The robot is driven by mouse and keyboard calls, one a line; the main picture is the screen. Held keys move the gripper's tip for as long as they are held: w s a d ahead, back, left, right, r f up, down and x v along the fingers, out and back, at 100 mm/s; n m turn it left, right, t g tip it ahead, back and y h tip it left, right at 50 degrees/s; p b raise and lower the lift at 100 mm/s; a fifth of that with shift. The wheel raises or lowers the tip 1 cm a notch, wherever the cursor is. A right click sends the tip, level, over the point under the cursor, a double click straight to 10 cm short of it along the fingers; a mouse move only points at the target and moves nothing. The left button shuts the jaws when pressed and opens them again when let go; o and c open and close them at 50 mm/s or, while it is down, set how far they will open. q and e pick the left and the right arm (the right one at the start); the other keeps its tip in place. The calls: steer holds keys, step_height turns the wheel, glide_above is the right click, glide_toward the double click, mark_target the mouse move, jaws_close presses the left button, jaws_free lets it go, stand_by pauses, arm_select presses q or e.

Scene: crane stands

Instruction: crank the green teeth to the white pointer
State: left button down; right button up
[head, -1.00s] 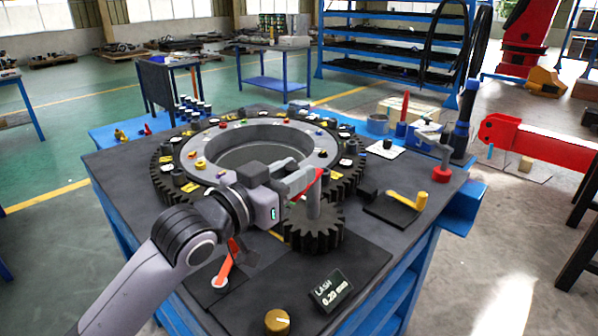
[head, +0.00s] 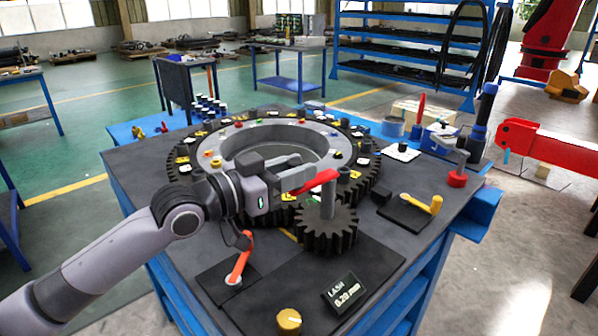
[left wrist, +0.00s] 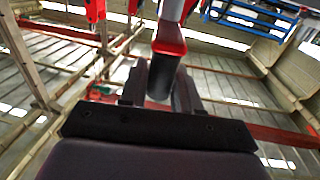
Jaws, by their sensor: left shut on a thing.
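A large dark toothed ring (head: 372,176) lies flat on the table, with small coloured caps and tags around its top. A small dark pinion gear (head: 322,240) sits at its near right edge, with a grey post (head: 328,203) and a red crank arm (head: 318,182) on top. My left gripper (head: 300,172) is at the crank's free end, shut on the crank handle. In the left wrist view the dark handle (left wrist: 161,70) with its red collar sits between the fingers. I cannot pick out the green teeth or the white pointer for certain. My right gripper is out of view.
An orange lever (head: 239,262), a brass knob (head: 289,320) and a lash display (head: 343,292) reading 0.20 mm are at the table's near side. A yellow-handled lever (head: 436,205) and a red-based stand (head: 457,179) are on the right. My arm reaches over the left edge.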

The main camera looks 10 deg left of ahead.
arm_select(q)
steer(key=shift+w+a+r, duration=0.2)
steer(key=shift+w+a, duration=0.25)
steer(key=shift+a, duration=0.05)
steer(key=shift+s+d, duration=0.1)
steer(key=shift+d, duration=0.05)
steer(key=c, duration=1)
jaws_free()
steer(key=shift+c, duration=0.2)
steer(key=shift+o, duration=0.5)
steer(key=shift+d+f, duration=0.1)
steer(key=shift+d, duration=0.1)
steer(key=shift+a, duration=0.1)
steer(key=b+v, duration=0.1)
steer(key=v, duration=0.6)
